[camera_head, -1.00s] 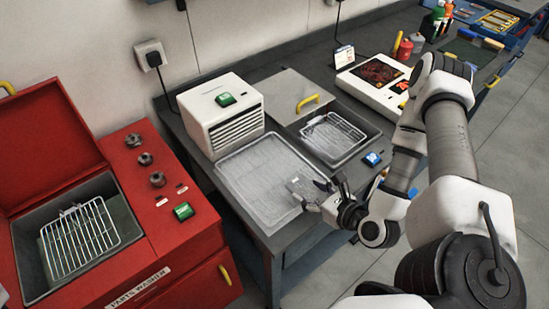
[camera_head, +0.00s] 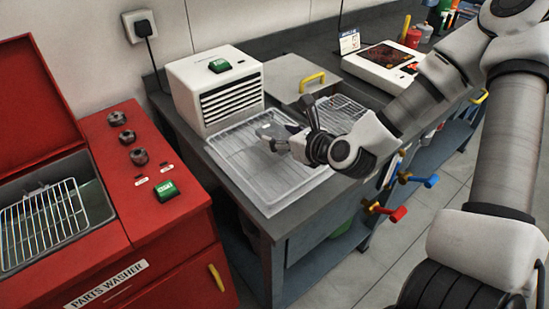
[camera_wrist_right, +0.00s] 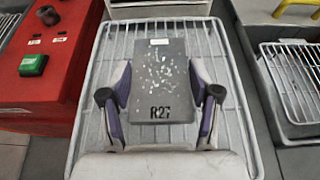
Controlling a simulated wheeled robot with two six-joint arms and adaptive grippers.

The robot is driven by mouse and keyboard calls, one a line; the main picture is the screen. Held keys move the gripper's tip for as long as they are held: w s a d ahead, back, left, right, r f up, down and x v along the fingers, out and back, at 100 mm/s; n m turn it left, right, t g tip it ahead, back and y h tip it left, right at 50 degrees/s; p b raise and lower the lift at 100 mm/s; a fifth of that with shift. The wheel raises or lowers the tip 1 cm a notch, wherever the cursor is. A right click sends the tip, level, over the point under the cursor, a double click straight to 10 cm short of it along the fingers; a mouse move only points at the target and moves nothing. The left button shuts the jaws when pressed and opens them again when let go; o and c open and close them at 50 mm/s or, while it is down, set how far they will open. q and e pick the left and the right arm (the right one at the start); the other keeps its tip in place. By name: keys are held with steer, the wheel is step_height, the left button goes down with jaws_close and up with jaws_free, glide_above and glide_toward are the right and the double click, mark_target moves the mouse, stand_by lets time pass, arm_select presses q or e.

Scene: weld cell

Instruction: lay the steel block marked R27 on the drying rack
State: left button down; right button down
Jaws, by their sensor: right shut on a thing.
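The steel block (camera_wrist_right: 160,80) is a flat grey slab marked R27, with pale specks on its face. My right gripper (camera_wrist_right: 160,112) is shut on it, one finger on each side, in the right wrist view. In the head view the block (camera_head: 270,131) and the right gripper (camera_head: 284,140) are over the drying rack (camera_head: 250,187), a wire grid in a pale tray on the bench. The rack also shows behind the block in the right wrist view (camera_wrist_right: 88,125). Whether the block touches the wires, I cannot tell. My left gripper is not in view.
A white louvred dryer box (camera_head: 215,90) stands behind the rack. A lidded basin with a second wire basket (camera_head: 338,110) is to its right. The red parts washer (camera_head: 150,215) stands to the left across a gap. A white screen unit (camera_head: 385,65) is farther right.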

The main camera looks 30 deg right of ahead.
steer(key=shift+w+p, duration=0.6)
steer(key=shift+w, duration=0.45)
steer(key=shift+w+a+f, duration=0.2)
steer(key=shift+w, duration=0.05)
step_height(320, 180, down, 2)
steer(key=shift+f, duration=0.25)
steer(key=shift+d+f, duration=0.15)
steer(key=shift+f, duration=0.2)
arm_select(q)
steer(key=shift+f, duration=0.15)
arm_select(e)
steer(key=shift+f, duration=0.1)
steer(key=shift+c, duration=1.2)
jaws_free()
